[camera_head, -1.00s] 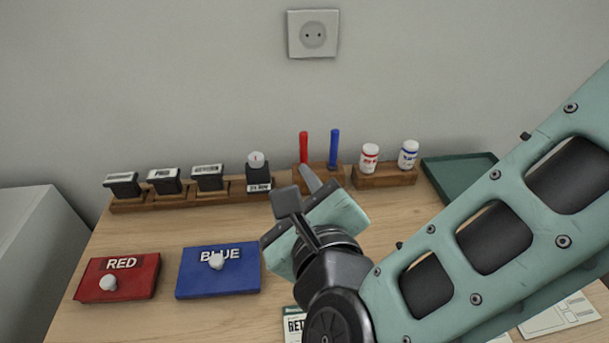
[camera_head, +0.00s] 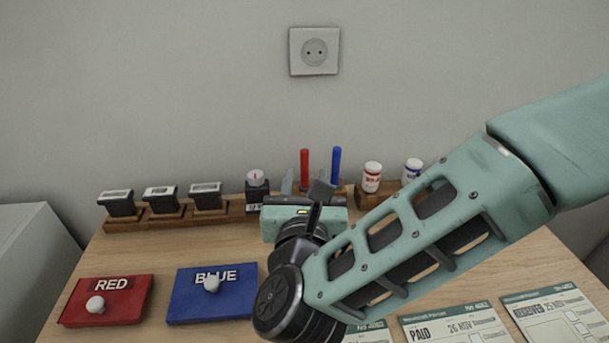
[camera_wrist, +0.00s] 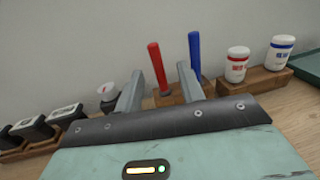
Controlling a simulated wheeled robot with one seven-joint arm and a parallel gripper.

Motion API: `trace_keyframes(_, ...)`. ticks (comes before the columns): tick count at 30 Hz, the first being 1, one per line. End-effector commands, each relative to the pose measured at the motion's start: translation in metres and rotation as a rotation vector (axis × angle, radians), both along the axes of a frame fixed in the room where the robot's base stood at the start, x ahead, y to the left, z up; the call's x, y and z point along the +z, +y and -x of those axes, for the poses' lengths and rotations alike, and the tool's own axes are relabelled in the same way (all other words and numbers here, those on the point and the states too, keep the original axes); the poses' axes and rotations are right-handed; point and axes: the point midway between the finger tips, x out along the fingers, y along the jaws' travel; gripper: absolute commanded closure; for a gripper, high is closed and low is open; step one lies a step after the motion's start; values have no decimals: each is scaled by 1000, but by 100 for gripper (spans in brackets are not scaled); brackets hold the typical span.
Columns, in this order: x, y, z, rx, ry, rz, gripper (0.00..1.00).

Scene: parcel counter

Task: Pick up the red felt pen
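The red felt pen (camera_head: 304,168) stands upright in a wooden holder at the back of the counter, with a blue pen (camera_head: 336,167) upright to its right. In the wrist view the red pen (camera_wrist: 158,68) shows between my two fingers, and the blue pen (camera_wrist: 195,55) shows just behind the right finger. My gripper (camera_wrist: 160,88) is open, with nothing between its fingers; the red pen looks to be beyond the fingertips, though the exact gap is hard to tell. In the head view my wrist and arm hide most of the pen holder (camera_wrist: 166,99).
Stamps stand in a wooden rack (camera_head: 165,222) at left. Red (camera_head: 130,303) and blue (camera_head: 240,302) ink pads lie in front. Two ink bottles (camera_head: 372,175) stand right of the pens. Paper slips (camera_head: 455,325) lie at front right. A wall is close behind.

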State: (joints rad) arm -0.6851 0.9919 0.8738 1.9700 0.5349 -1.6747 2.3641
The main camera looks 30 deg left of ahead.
Motion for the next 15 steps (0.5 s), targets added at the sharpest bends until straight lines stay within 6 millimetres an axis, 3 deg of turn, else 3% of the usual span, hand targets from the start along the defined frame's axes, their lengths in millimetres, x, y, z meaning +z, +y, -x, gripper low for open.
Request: trace_keyframes(15,-5,32,-46,0,-1,0,61)
